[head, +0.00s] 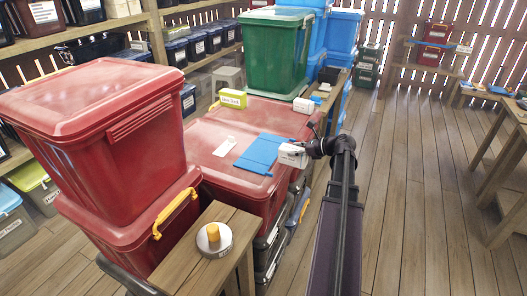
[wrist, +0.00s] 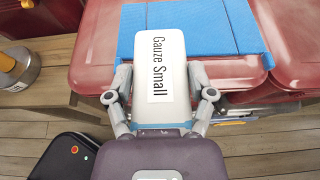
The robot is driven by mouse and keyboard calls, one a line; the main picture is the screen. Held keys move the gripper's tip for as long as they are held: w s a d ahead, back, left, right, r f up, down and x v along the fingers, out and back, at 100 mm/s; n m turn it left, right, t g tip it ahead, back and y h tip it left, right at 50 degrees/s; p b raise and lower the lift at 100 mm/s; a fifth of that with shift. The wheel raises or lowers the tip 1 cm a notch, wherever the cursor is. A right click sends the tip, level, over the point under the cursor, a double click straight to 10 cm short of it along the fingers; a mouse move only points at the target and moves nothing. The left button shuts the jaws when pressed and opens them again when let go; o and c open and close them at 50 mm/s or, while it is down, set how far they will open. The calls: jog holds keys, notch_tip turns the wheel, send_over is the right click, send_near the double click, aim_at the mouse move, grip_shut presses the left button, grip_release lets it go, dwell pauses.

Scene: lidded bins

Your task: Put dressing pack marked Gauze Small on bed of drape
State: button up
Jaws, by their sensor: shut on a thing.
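A white dressing pack marked Gauze Small (wrist: 150,60) is held between the two fingers of my gripper (wrist: 160,85). In the head view the pack (head: 292,156) is at the right edge of the red bin lid, and my gripper (head: 306,152) reaches it from the right. The blue drape (head: 259,152) lies spread on the red lid, just left of the pack. In the wrist view the drape (wrist: 230,32) lies behind and beyond the pack, whose far end overlaps it in the picture. I cannot tell whether the pack touches the drape.
The red bin lid (head: 212,136) also carries a white card (head: 225,146), a yellow-green labelled box (head: 233,98) and a white item (head: 303,105). Stacked red bins (head: 95,110) stand left, a green bin (head: 275,50) behind. A wooden stand (head: 190,262) holds a round weight (head: 214,240).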

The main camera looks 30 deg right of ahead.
jog(key=a+r, duration=0.1)
jog(key=a+p, duration=0.1)
jog(key=a, duration=0.1)
jog(key=a+r+p, duration=0.1)
jog(key=shift+s+a+r, duration=0.1)
jog(key=shift+a+r, duration=0.25)
jog(key=b, duration=0.1)
send_over(264, 151)
jog(key=s, duration=0.3)
jog(key=shift+w+a+f, duration=0.1)
jog(key=shift+a+f, duration=0.1)
jog(key=shift+f, duration=0.45)
jog(key=shift+w, duration=0.1)
jog(key=shift+w+d+f+b, duration=0.1)
jog(key=shift+w+f+b, duration=0.95)
jog(key=shift+w, duration=0.2)
jog(key=shift+f+b, duration=0.85)
